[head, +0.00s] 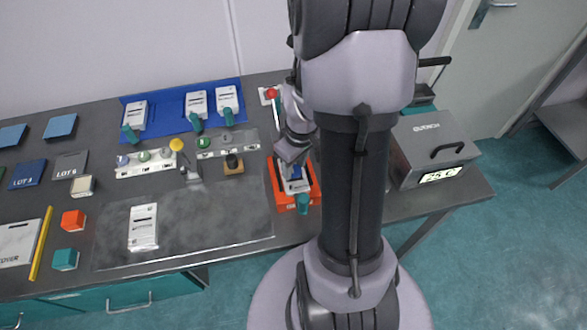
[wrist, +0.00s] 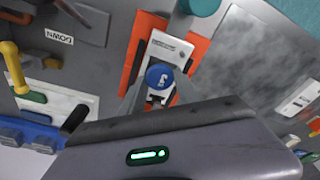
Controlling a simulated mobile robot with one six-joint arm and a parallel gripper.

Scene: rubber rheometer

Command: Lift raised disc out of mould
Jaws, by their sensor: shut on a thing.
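The blue disc (wrist: 159,77), with a white mark on its face, is between my gripper's fingers (wrist: 159,87) in the wrist view. My gripper is shut on it. The white mould (wrist: 168,47) lies under and around the disc, on an orange-red base (wrist: 134,60). I cannot tell whether the disc is clear of the mould or still in its cavity. In the head view my gripper (head: 292,160) points down over the mould on the orange base (head: 279,198), and the arm and gripper hide most of the disc. A teal knob (head: 302,203) sits at the mould's near end.
A grey box with a display (head: 432,150) stands close on the right. At the back, a blue mat (head: 170,105) holds several white moulds with teal knobs. Racks with small discs (head: 146,162) are left of the gripper. A grey plate (head: 205,218) in front is mostly bare.

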